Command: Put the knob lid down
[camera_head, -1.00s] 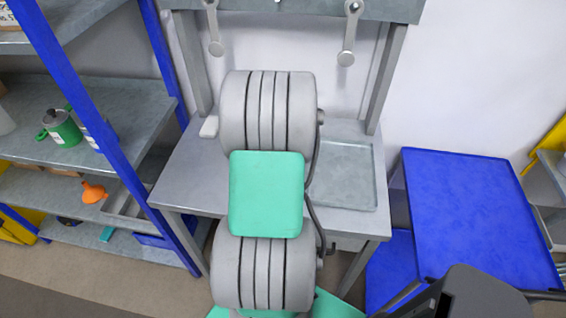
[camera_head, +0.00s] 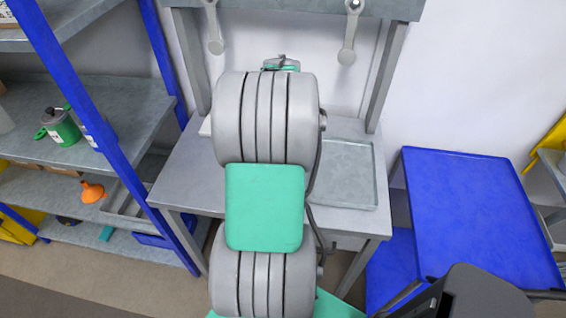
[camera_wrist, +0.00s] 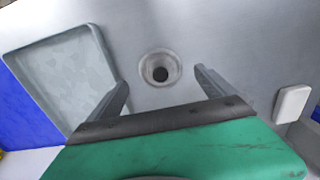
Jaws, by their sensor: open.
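My gripper (camera_wrist: 162,92) is open in the wrist view, its two dark fingers spread apart with nothing held between them. A small round grey piece with a dark centre (camera_wrist: 160,68) rests on the grey table top, just beyond and between the fingertips. It looks like the knob lid, seen from above, and appears apart from both fingers. In the head view my own arm hides the gripper and this round piece.
A shallow grey tray (camera_head: 345,174) lies on the table's right side, also in the wrist view (camera_wrist: 68,68). A white block (camera_wrist: 292,103) sits on the table's other side. A blue cart (camera_head: 480,215) stands right; shelves with a green pot (camera_head: 62,130) stand left.

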